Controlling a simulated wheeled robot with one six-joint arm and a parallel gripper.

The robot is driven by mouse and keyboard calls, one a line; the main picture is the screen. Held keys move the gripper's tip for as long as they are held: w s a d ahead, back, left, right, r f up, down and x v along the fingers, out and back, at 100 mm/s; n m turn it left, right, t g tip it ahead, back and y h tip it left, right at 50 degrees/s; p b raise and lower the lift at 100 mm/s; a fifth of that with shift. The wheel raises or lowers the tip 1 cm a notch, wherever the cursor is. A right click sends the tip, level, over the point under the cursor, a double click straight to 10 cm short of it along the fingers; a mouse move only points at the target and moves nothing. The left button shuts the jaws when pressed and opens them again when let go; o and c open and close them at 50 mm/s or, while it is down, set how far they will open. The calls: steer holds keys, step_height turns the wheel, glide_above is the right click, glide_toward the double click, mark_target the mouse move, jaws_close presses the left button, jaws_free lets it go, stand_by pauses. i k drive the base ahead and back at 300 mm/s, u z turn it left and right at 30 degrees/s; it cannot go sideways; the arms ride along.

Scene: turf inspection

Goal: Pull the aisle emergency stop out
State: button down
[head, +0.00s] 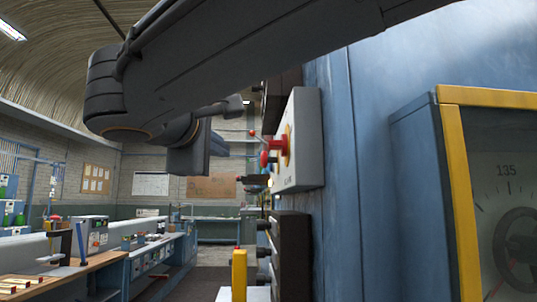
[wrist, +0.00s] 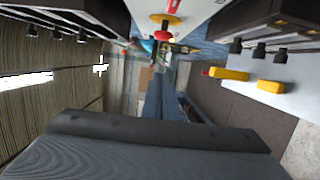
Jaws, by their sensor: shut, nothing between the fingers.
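The emergency stop (head: 283,145) is a red part on a yellow backing, on the side of a light grey box (head: 304,140) fixed to a blue wall. A red knob (head: 264,159) and a thin lever with a red ball end stick out leftward from this box. In the wrist view the yellow disc (wrist: 165,18) and red parts (wrist: 162,36) show at the top, beyond the fingers. My gripper (head: 222,146) is shut and empty, left of the box and apart from the red parts in the picture. Its bluish fingers also show in the wrist view (wrist: 163,88).
A dark box (head: 292,250) with black knobs sits below the grey box, with a yellow post (head: 239,270) beside it. A blue cabinet with a yellow-framed gauge (head: 505,180) stands at right. Workbenches (head: 90,270) line the left. The aisle between looks open.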

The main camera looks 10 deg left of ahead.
mark_target(272, 160)
steer(key=u, duration=0.1)
steer(key=k, duration=1)
steer(key=z, duration=0.1)
